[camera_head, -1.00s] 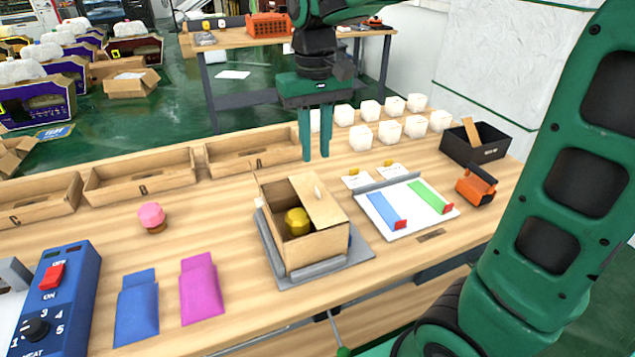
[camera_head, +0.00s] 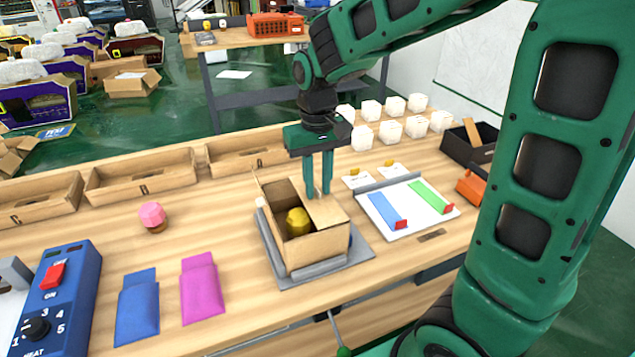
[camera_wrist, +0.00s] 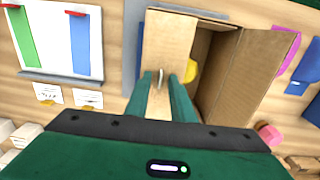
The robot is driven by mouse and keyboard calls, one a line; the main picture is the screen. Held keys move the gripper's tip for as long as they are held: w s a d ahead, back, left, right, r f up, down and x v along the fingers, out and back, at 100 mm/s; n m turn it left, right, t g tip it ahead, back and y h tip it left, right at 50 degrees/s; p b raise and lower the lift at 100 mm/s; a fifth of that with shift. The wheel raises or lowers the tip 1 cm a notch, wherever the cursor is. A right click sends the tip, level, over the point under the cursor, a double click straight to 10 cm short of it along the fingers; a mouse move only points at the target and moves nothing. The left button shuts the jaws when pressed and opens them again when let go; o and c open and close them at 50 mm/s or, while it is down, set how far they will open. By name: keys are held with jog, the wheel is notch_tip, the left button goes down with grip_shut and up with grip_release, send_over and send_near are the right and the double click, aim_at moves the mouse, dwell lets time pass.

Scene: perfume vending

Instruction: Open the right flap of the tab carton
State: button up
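The tab carton (camera_head: 318,246) is a brown cardboard box in a grey holder on the wooden table. Its right flap (camera_head: 328,212) lies across the right part of the top, and its left side is open. In the wrist view the flap (camera_wrist: 170,38) carries a small pale upright tab (camera_wrist: 160,77). A yellow faceted object (camera_head: 298,221) sits inside the carton. My gripper (camera_head: 318,194) points down over the right flap. In the wrist view its fingers (camera_wrist: 164,80) are apart, with the tab between the tips; contact cannot be told.
A white board (camera_head: 408,214) with a blue and a green strip lies right of the carton. Several white boxes (camera_head: 390,132), a black bin (camera_head: 470,152) and an orange tool (camera_head: 470,187) are further right. Magenta (camera_head: 201,290) and blue (camera_head: 137,310) pouches lie left.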

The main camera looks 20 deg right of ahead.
grip_shut()
dwell(1.2)
